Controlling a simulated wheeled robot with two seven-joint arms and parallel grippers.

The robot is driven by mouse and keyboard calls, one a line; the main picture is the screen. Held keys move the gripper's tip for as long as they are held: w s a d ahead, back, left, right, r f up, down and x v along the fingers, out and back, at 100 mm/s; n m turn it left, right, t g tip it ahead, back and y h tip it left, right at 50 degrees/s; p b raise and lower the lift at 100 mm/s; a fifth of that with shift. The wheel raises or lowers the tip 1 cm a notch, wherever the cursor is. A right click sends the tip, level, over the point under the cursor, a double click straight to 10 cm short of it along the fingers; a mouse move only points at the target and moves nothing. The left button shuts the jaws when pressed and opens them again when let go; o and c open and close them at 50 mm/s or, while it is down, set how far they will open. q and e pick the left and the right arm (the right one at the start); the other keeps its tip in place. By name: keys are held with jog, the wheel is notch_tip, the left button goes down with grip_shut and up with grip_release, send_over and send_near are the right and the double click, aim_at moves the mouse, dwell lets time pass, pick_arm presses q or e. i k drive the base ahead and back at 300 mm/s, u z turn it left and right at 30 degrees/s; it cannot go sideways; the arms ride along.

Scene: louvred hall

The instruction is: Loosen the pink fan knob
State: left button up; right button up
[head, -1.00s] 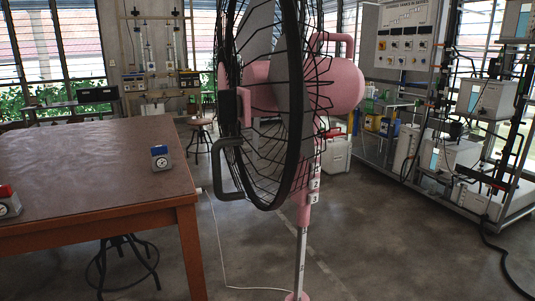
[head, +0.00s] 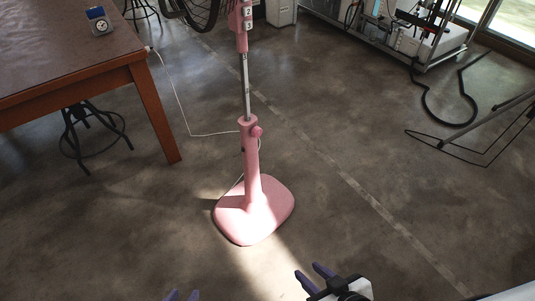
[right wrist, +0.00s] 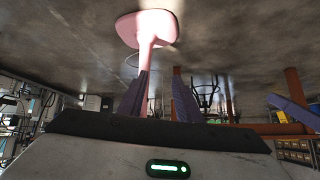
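The pink fan knob (head: 257,132) sits on the right side of the pink lower post (head: 252,170), just below where the grey pole (head: 246,90) enters it. The fan stands upright on a pink base (head: 255,212). My right gripper (head: 310,278) is low in the head view, right of the base and apart from the fan. In the right wrist view its two purple fingers (right wrist: 160,97) are spread with nothing between them; the post shows beyond, upside down.
A brown table (head: 70,60) stands at the left with a small blue device (head: 98,20) on it and a stool (head: 95,130) under it. A white cord (head: 190,130) runs from the table to the fan. A shelf rack (head: 400,35) and black cable stand back right. Floor around the base is clear.

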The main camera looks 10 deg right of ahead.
aim_at(256, 132)
jog(key=z, duration=0.15)
jog(key=i, duration=0.95)
jog(key=u, duration=0.15)
